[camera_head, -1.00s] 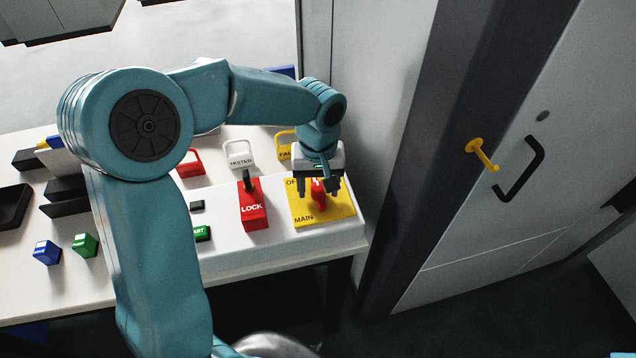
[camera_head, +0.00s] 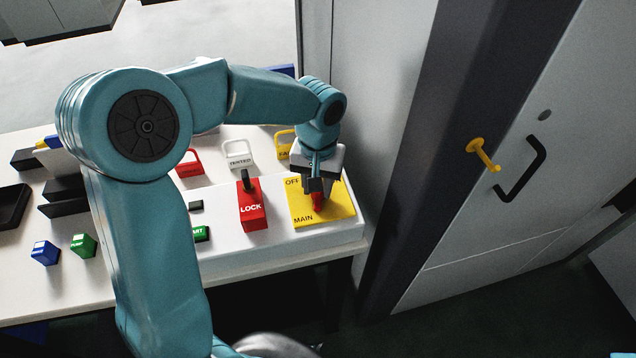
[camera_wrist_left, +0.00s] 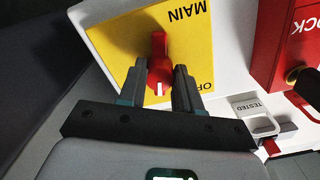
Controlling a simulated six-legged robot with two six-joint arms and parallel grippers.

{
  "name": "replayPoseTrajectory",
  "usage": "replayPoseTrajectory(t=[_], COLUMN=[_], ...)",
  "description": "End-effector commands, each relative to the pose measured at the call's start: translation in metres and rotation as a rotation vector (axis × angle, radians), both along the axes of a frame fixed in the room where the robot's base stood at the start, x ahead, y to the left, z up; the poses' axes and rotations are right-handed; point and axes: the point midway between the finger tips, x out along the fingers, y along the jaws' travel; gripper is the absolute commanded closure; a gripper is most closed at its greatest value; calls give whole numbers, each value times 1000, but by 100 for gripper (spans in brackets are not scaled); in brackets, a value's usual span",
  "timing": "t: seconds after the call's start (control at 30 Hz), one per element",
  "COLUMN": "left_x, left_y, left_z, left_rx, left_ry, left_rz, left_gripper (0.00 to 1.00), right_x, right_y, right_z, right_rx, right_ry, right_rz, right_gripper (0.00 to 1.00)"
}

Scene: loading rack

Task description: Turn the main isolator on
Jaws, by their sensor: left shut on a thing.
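The main isolator is a yellow plate (camera_head: 337,212) marked OFF and MAIN with a red rotary handle (camera_head: 317,201), on the right end of the white console. In the left wrist view the red handle (camera_wrist_left: 158,62) stands between the two dark fingers, its white mark towards the gripper, near the partly covered OFF lettering. My left gripper (camera_head: 318,190) reaches down over the plate and is shut on the red handle. The gripper hides part of the handle in the head view. My right gripper is not in view.
A red LOCK block (camera_head: 251,207) with a dark lever stands left of the yellow plate. Red, white TESTED (camera_head: 238,155) and yellow tags stand behind. A green button (camera_head: 201,233) is further left. A grey cabinet door with a black handle (camera_head: 521,168) stands to the right.

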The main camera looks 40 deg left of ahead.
Motion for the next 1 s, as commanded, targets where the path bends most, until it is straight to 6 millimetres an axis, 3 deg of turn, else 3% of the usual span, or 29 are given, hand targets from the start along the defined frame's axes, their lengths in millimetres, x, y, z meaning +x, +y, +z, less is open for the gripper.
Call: replayPoseTrajectory(t=[1.0], left_x=[1], left_y=[3], left_z=[3], left_rx=[1], left_ry=[-4], left_rz=[-952], left_gripper=[97], right_x=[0], right_y=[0], right_z=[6], right_rx=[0], right_ry=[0], right_rz=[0], right_gripper=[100])
